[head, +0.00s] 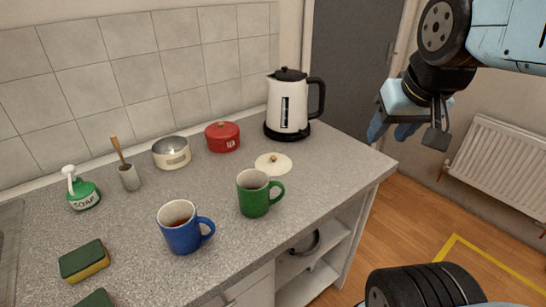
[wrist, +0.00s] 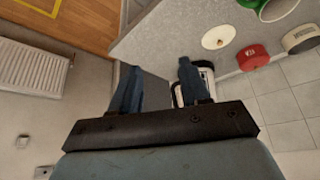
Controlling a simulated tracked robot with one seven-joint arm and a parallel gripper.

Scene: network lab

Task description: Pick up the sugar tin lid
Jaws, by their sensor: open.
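A round cream lid with a small brown knob (head: 273,163) lies flat on the grey counter, between the red pot and the green mug; I take it to be the sugar tin lid. It also shows in the wrist view (wrist: 218,37), above and right of my fingertips. An open cream tin (head: 172,154) without a lid stands further left, near the tiled wall. My gripper (head: 406,131) is open and empty. It hangs in the air to the right of the counter and kettle, apart from the lid. Its two blue fingers show in the wrist view (wrist: 158,70).
A white kettle (head: 287,103) stands behind the lid, a lidded red pot (head: 222,137) to its left, a green mug (head: 253,194) in front. A radiator (head: 495,165) is right.

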